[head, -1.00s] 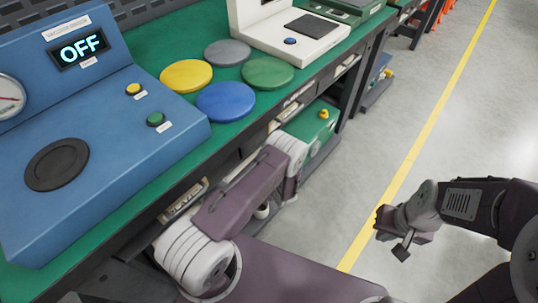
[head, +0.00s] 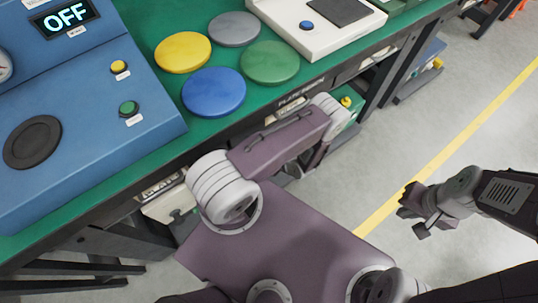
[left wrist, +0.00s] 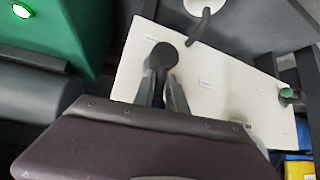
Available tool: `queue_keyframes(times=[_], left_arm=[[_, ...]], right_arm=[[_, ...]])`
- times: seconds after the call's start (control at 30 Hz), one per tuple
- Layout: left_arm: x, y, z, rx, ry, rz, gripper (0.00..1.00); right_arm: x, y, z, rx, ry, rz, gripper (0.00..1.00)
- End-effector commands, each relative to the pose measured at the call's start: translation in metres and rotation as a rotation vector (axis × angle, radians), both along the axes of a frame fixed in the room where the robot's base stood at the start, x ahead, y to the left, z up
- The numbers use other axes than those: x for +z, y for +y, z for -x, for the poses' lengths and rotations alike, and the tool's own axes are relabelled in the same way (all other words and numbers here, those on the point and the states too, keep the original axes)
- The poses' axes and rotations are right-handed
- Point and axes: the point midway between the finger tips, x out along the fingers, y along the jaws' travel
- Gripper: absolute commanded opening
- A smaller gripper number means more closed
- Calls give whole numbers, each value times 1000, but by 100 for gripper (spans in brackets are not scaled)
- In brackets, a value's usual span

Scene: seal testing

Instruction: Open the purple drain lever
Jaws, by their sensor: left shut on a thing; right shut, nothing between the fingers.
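In the left wrist view my left gripper (left wrist: 166,92) is closed around the stem of a dark, round-ended lever (left wrist: 161,56) in front of a white panel (left wrist: 215,85). My right gripper (head: 418,212) is shut and empty over the open floor at the right, away from the bench.
The green bench top (head: 150,20) carries a blue vacuum device (head: 90,110) reading OFF, coloured discs (head: 213,92) and a white instrument (head: 330,30).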

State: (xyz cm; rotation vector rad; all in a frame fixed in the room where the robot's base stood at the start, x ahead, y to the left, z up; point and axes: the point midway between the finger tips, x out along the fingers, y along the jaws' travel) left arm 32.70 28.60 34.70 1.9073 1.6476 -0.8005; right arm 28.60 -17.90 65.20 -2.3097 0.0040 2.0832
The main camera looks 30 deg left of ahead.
Motion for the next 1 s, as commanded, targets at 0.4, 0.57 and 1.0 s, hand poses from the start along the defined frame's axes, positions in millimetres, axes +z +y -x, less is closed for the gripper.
queue_keyframes(times=[0.4, 0.57, 1.0], left_arm=[[2, 3, -1, -1, 1, -10, 0], [2, 3, -1, -2, 1, -10, 34], [27, -20, 2, -7, 2, -7, 34]], right_arm=[[0, 0, 0, 0, 0, 0, 0], [0, 0, 0, 0, 0, 0, 0], [14, 0, 0, 0, 0, 0, 0]])
